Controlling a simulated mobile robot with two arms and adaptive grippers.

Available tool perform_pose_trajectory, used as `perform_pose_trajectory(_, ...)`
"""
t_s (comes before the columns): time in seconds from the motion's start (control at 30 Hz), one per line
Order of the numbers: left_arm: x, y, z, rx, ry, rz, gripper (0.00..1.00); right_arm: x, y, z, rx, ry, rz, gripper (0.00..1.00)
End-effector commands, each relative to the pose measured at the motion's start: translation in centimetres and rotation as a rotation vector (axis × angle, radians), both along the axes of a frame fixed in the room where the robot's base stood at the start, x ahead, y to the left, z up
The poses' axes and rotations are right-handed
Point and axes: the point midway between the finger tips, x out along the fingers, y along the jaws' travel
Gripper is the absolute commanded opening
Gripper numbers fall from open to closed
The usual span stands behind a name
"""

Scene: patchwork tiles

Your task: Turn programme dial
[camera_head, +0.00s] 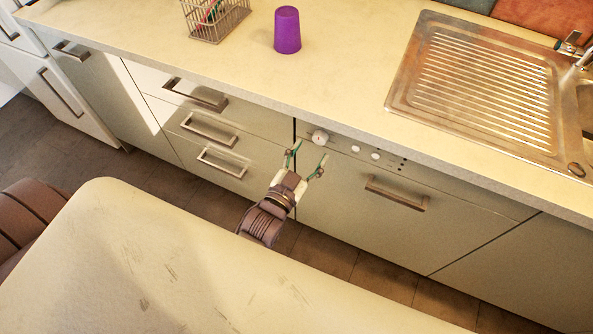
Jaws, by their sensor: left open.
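The programme dial (320,137) is a round pale knob at the left end of the control strip on the built-in appliance (350,200) under the counter. Two smaller round buttons (365,151) and several dark dots sit to its right. My left gripper (308,158) is open, with its two green-edged fingers pointing up toward the strip, just below the dial. Nothing shows between the fingers. They look apart from the dial, but the exact depth gap is hard to tell. My right gripper is not in view.
The appliance's bar handle (396,194) sticks out to the right. Drawer handles (208,130) project at the left. The worktop (340,75) overhangs above the strip, holding a purple cup (287,31), a wire basket (214,18) and a sink drainer (470,85).

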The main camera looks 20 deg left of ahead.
Motion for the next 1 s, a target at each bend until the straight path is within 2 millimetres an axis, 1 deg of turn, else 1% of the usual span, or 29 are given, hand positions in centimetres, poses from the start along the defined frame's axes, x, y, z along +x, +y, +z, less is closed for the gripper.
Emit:
perform_pose_trajectory(0.03, -1.4, 0.1, -0.2, 0.000, 0.005, 0.000, 0.63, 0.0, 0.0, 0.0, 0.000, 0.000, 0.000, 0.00)
perform_pose_trajectory(0.2, -4.9, 0.5, -0.1, 0.000, 0.005, 0.000, 0.63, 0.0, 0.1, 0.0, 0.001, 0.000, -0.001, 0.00)
perform_pose_trajectory(0.3, -6.5, 0.6, -0.1, 0.000, 0.005, 0.000, 0.63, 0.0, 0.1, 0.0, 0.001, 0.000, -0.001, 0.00)
perform_pose_trajectory(0.4, -7.6, 0.8, -0.1, -0.001, 0.002, 0.000, 0.63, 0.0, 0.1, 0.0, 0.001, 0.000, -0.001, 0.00)
perform_pose_trajectory(0.57, -8.3, 0.8, 0.0, -0.001, 0.002, 0.000, 0.63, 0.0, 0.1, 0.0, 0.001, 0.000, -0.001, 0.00)
perform_pose_trajectory(1.0, -8.3, 0.8, 0.0, -0.001, 0.001, 0.000, 0.63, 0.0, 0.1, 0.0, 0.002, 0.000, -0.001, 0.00)
